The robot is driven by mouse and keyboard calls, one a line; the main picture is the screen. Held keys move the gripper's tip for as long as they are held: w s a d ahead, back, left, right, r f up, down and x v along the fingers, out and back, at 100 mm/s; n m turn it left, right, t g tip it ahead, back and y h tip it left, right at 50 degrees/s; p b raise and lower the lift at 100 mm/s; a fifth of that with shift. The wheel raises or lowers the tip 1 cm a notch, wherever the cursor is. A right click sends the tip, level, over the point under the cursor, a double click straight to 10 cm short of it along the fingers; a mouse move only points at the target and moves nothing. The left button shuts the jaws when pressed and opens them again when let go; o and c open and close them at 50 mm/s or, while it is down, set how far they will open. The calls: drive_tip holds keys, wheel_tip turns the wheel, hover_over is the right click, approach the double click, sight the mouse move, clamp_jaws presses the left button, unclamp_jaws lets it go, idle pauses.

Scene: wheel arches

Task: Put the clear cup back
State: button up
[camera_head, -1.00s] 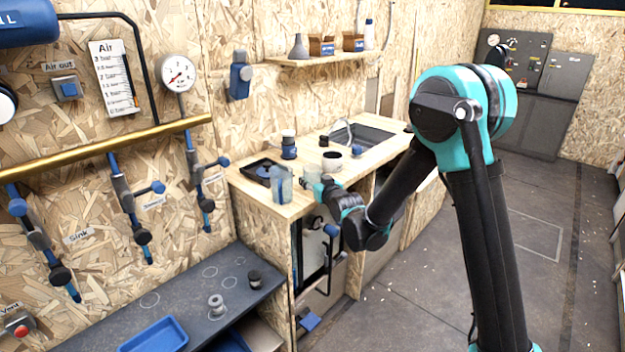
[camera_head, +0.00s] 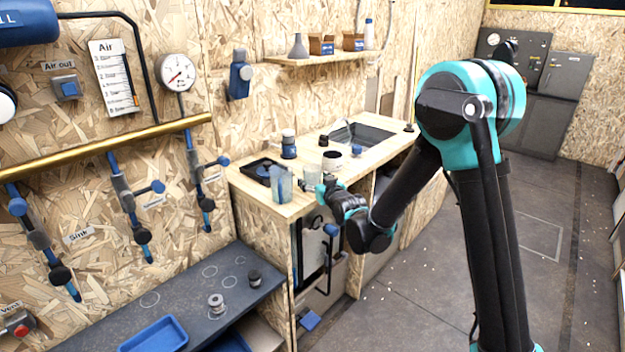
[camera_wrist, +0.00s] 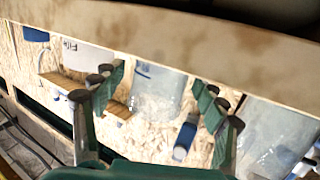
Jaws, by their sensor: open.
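A see-through cup (camera_head: 312,174) stands on the wooden counter, right at my gripper (camera_head: 323,186). A bluish see-through beaker (camera_head: 281,184) stands to its left near the counter's front corner. In the wrist view my gripper (camera_wrist: 163,98) is open, with its fingers spread apart. A clear vessel (camera_wrist: 158,92) shows between them, seemingly the cup, and I cannot tell whether either finger touches it. Another clear vessel (camera_wrist: 270,135) shows at the right of the wrist view.
The counter (camera_head: 300,205) also bears a black tray (camera_head: 258,168), a blue-and-dark jar (camera_head: 289,145), a white-and-black pot (camera_head: 332,160) and a sink (camera_head: 360,134). A dark lower bench (camera_head: 185,300) with drawn circles has free room. A blue tray (camera_head: 153,335) lies there.

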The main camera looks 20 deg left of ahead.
drive_tip(key=v, duration=1)
drive_tip(key=s+d+f+m+g+h, duration=0.1)
drive_tip(key=d+f+m+h, duration=0.15)
drive_tip(key=d, duration=0.95)
drive_tip(key=d+f+m+g+h, duration=0.15)
drive_tip(key=d+h, duration=0.25)
drive_tip(key=d, duration=0.8)
drive_tip(key=s+d+f+m+g+h, duration=0.2)
drive_tip(key=s+d+f, duration=0.2)
drive_tip(key=s+d, duration=0.5)
drive_tip(key=s+d+f+m+g+h, duration=0.2)
drive_tip(key=s+d+f+g, duration=0.1)
drive_tip(key=s+d, duration=0.7)
drive_tip(key=shift+d+f+m, duration=0.3)
drive_tip(key=shift+d+f, duration=0.05)
drive_tip(key=shift+f, duration=0.05)
drive_tip(key=shift+h, duration=0.25)
